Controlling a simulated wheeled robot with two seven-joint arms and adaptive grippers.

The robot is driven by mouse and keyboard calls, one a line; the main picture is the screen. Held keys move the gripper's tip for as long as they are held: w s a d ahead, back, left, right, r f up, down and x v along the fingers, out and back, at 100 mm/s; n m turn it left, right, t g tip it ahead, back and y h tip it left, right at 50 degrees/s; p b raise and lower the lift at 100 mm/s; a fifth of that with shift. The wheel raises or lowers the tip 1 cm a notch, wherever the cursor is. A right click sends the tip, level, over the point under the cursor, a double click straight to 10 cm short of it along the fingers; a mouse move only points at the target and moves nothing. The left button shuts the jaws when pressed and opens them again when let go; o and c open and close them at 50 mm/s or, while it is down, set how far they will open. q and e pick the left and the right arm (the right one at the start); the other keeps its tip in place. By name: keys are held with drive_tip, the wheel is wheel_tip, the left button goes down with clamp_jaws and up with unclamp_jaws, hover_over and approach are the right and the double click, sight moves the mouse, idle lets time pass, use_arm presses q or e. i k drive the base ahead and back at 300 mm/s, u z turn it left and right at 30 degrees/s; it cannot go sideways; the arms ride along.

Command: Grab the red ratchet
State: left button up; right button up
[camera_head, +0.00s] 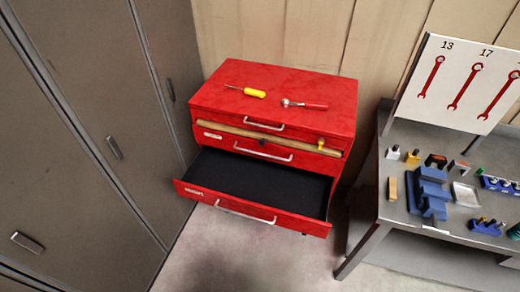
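The red ratchet (304,104) lies on the top of a red tool chest (215,92). Its silver head points left and its red handle points right. A yellow-handled screwdriver (246,91) lies to its left on the same top, apart from it. Neither of my grippers shows in the head view.
The chest's lower drawer (262,180) is pulled open and looks empty. Grey lockers (100,140) stand at the left. A grey workbench (395,222) at the right holds a blue vise (429,190) and small tools. A white wrench board (455,84) stands behind it. Some floor is clear in front.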

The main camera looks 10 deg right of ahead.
sight(285, 103)
drive_tip(key=k, duration=0.6)
drive_tip(key=z, duration=0.85)
drive_tip(key=i, duration=1.3)
drive_tip(key=u, duration=0.15)
